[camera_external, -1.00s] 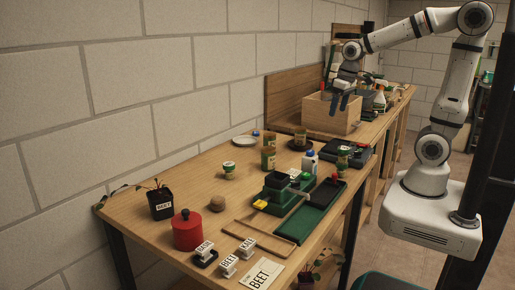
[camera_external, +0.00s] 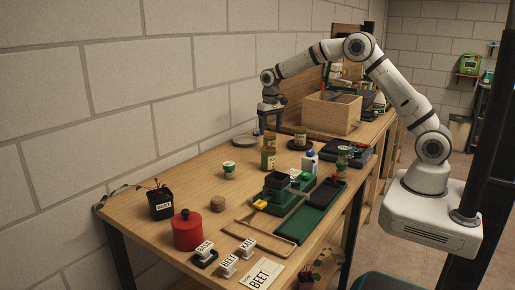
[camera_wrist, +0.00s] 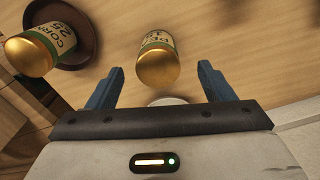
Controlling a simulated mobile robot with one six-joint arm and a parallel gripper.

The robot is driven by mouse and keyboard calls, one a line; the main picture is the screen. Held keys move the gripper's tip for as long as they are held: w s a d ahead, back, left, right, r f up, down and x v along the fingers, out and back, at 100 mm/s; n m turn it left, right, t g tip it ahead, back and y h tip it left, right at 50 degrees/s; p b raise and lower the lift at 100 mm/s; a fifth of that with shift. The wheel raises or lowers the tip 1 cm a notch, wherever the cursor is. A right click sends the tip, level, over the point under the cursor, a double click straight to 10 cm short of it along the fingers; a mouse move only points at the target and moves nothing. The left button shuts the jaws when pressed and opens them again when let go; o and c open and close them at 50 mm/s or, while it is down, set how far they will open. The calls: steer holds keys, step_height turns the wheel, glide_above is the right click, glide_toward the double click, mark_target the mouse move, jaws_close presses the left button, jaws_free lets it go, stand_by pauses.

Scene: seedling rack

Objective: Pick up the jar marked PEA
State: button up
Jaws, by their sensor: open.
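The jar marked PEA (camera_wrist: 158,62), gold-lidded with a green and cream label, shows in the wrist view ahead of and between my fingers; the end of its label is partly cut by the lid's edge. My gripper (camera_wrist: 161,72) is open, blue fingers apart, with nothing held. In the external view my gripper (camera_external: 271,127) points down above the far part of the bench, over a green-labelled jar (camera_external: 268,158) and others close by. Which of these is PEA is too small to read there.
A CORN jar (camera_wrist: 42,48) stands on a dark saucer (camera_wrist: 75,22), left of PEA. A pale plate (camera_external: 243,142) lies near the wall. A wooden box (camera_external: 332,114) stands behind, right of my gripper.

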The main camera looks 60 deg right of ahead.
mark_target(270, 142)
steer(key=f, duration=0.3)
steer(key=f+p, duration=0.1)
steer(key=f, duration=0.3)
steer(key=shift+w+d+f, duration=0.15)
steer(key=shift+d+f, duration=0.05)
steer(key=shift+f, duration=0.05)
steer(key=shift+c, duration=0.5)
steer(key=c, duration=1)
